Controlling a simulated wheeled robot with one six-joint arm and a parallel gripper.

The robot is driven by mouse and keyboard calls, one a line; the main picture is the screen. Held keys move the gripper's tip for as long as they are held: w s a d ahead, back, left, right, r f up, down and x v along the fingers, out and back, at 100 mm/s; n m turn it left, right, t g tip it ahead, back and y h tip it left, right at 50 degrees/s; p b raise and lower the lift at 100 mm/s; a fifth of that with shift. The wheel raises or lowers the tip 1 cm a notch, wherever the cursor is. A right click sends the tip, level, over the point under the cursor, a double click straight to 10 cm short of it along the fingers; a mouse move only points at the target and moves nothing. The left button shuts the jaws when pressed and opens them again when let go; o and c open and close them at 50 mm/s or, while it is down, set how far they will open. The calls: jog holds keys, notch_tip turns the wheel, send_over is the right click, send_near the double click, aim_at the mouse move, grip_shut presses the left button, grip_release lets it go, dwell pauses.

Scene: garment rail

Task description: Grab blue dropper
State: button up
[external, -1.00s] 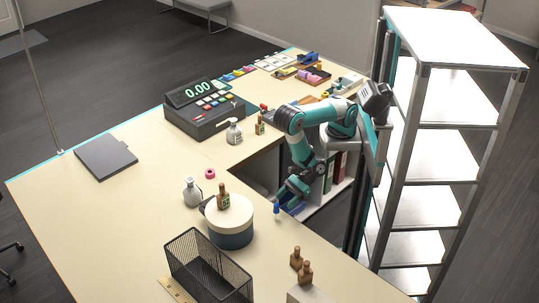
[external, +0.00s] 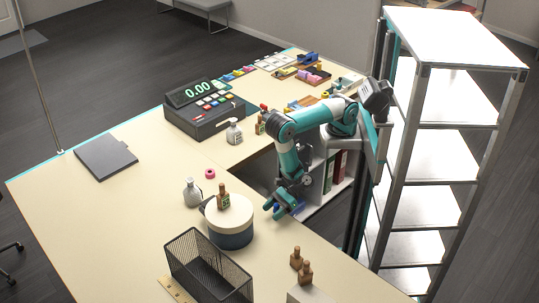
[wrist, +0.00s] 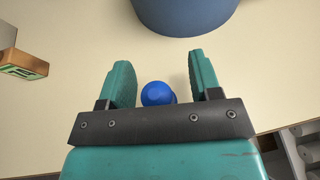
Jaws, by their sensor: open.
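The blue dropper (external: 276,207) stands near the edge of the counter, to the right of the round pot, partly hidden by my gripper in the external view. In the wrist view its round blue top (wrist: 157,93) sits between my two teal fingers, with a gap on both sides. My gripper (external: 284,207) is open and low over the counter edge; it also shows in the wrist view (wrist: 160,80). The dropper's lower part is hidden.

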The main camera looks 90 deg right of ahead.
jog(key=c, duration=1)
jog(key=shift+r, duration=0.1)
notch_tip(320, 180, up, 20)
jog(key=p, duration=0.9)
